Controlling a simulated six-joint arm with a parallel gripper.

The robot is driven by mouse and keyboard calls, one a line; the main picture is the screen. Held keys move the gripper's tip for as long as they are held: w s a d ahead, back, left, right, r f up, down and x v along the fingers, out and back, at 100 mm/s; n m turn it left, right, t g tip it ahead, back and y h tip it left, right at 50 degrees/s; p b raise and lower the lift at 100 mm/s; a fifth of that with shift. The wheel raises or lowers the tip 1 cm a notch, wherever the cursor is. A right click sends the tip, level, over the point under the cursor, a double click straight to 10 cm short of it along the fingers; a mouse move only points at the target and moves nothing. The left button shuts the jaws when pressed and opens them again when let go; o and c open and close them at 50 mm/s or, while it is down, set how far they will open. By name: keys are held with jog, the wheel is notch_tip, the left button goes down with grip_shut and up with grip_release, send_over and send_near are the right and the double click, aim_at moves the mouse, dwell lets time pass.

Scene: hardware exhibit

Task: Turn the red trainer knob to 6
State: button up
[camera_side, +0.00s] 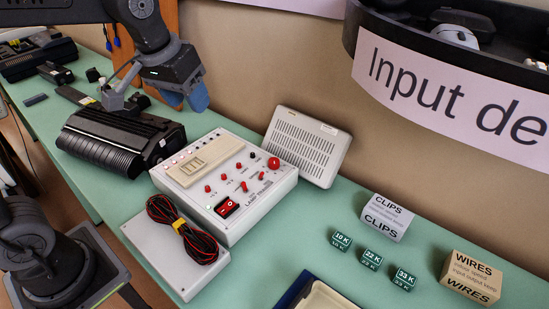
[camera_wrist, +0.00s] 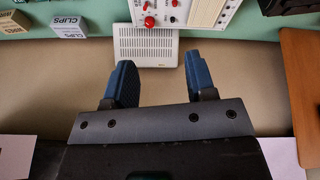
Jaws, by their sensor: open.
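The trainer (camera_side: 281,184) is a white box with a breadboard, several small red knobs, a red switch and one larger round red knob (camera_side: 274,163) near its right corner. In the wrist view the red knob (camera_wrist: 149,21) shows near the top edge, on the partly cut-off trainer. I cannot read the knob's setting or scale. My gripper (camera_side: 190,98) hangs above the bench behind the trainer's left part, apart from the knob. In the wrist view my gripper's (camera_wrist: 158,66) two blue fingers are spread, with nothing between them.
A grey vented panel (camera_side: 309,146) leans behind the trainer. A bundle of red and black wires (camera_side: 182,228) lies on a white lid in front. A black roller-like device (camera_side: 115,140) stands left. Resistor blocks (camera_side: 372,259), a CLIPS box (camera_side: 386,217) and a WIRES box (camera_side: 470,278) sit right.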

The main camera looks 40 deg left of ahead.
jog(key=shift+o, duration=0.5)
jog(key=w+d+f+n+g, duration=0.1)
jog(key=w+f, duration=0.1)
jog(key=w, duration=0.4)
jog(key=w+d+f+n+g, duration=0.1)
jog(key=w+f, duration=0.1)
jog(key=w, duration=0.5)
jog(key=shift+f, duration=0.25)
jog(key=n+g, duration=0.2)
send_over(274, 160)
notch_tip(274, 160, down, 8)
notch_tip(274, 160, down, 14)
jog(key=shift+w+f, duration=0.1)
jog(key=shift+c, duration=0.3)
jog(key=c, duration=0.9)
